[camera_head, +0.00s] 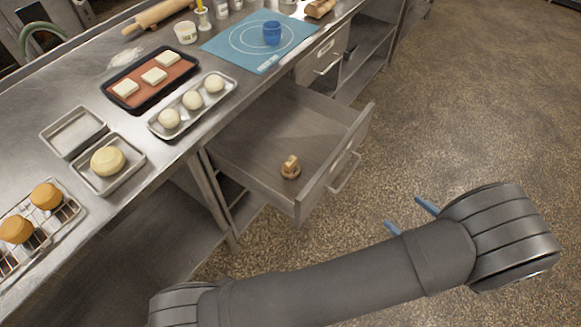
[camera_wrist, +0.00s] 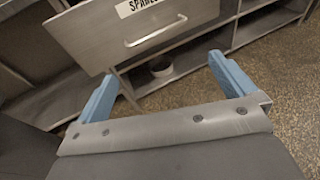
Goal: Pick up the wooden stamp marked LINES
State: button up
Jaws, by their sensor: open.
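A small wooden stamp (camera_head: 290,167) lies inside an open drawer (camera_head: 259,140) in the head view, near the drawer's front. Its marking is too small to read, so I cannot tell whether it says LINES. My gripper (camera_head: 409,214) is open and empty, to the right of the drawer and apart from it. In the wrist view, my gripper's two blue fingers (camera_wrist: 168,83) are spread wide with nothing between them. The wrist view shows a drawer front with a handle and a partly cut-off label; the stamp is not visible there.
The steel counter (camera_head: 110,38) holds a blue mat (camera_head: 215,45) with a blue cup (camera_head: 272,33), a tray of dough balls (camera_head: 192,99), a dark tray (camera_head: 150,94) and a wire rack (camera_head: 66,213). Floor to the right is clear. A dark pot (camera_wrist: 161,68) sits on a lower shelf.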

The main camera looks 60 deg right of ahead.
jog(key=c, duration=1.2)
